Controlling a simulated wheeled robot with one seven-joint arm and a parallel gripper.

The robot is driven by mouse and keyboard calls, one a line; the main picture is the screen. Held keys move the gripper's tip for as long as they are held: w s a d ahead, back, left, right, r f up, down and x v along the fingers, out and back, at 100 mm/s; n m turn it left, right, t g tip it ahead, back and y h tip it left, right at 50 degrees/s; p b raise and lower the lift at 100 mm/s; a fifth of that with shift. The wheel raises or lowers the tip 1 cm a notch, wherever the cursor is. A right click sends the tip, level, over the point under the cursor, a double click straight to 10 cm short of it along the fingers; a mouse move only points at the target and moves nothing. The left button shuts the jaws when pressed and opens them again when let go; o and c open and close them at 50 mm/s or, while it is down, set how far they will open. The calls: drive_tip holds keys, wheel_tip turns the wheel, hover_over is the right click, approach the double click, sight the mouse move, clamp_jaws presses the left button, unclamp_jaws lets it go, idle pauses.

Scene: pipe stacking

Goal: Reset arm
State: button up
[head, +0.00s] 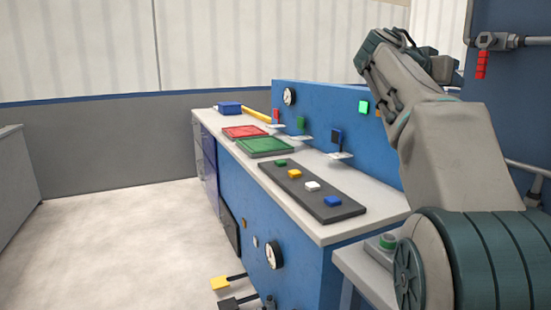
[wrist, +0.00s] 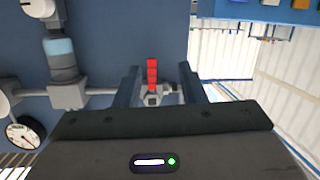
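My gripper (wrist: 158,76) shows in the wrist view with its two dark fingers spread apart, and I see nothing held between them. A red valve handle (wrist: 152,74) on a grey pipe fitting appears in the gap beyond the fingers, with space on both sides of it. The red handle (head: 481,65) also shows in the head view, hanging from a pipe on the blue panel at the upper right. My arm is raised and bent at the right of the head view, and my gripper cannot be made out there.
A blue workbench with a light top (head: 365,215) stands left of my arm. It bears a red tray (head: 245,132), a green tray (head: 264,147) and a dark strip (head: 335,210) with coloured blocks. Pipes and a gauge (wrist: 22,137) show in the wrist view. Floor (head: 120,250) at left is clear.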

drive_tip(key=s+a+f+n+g+y+p, duration=0.2)
drive_tip(key=s+a+f+n+y+p, duration=0.3)
drive_tip(key=s+a+f+y+p, duration=0.2)
drive_tip(key=s+a+f+n+g+y+p, duration=0.2)
drive_tip(key=s+a+f+n+y+p, duration=0.4)
drive_tip(key=s+a+f+p, duration=0.6)
drive_tip(key=s+a+y+p, duration=0.1)
drive_tip(key=s+a+p, duration=0.2)
drive_tip(key=s, duration=0.3)
drive_tip(key=shift+s+p, duration=0.25)
drive_tip(key=shift+p, duration=0.55)
